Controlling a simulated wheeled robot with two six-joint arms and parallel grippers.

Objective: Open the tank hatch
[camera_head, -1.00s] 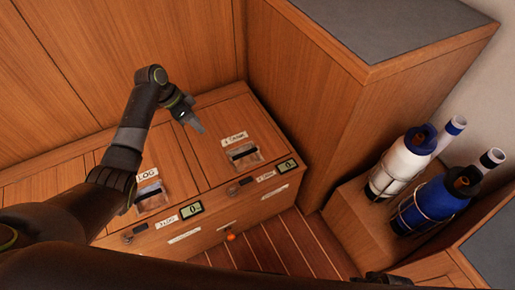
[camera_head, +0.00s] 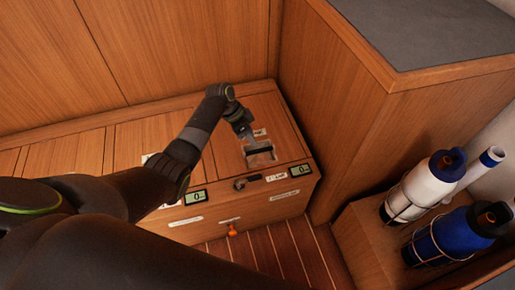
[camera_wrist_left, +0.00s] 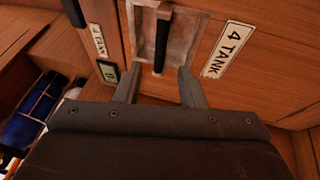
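The tank hatch (camera_head: 282,109) is a wooden lid at the right end of the low bench, and it lies closed. Its recessed pale latch plate (camera_head: 262,160) has a dark handle bar across it. In the left wrist view, the handle bar (camera_wrist_left: 163,38) stands ahead of the fingertips, and the "4 TANK" label (camera_wrist_left: 229,50) is right of it. My left gripper (camera_head: 247,137) is over the hatch just behind the handle. In the wrist view it is open, its two fingers apart with nothing between them. My right gripper is not in view.
Small displays (camera_head: 301,170) and an orange knob (camera_head: 232,229) are on the bench front. A tall wooden cabinet (camera_head: 345,110) stands close on the right. White (camera_head: 428,183) and blue (camera_head: 452,235) bottles stand in racks further right. Slatted floor (camera_head: 290,250) is clear.

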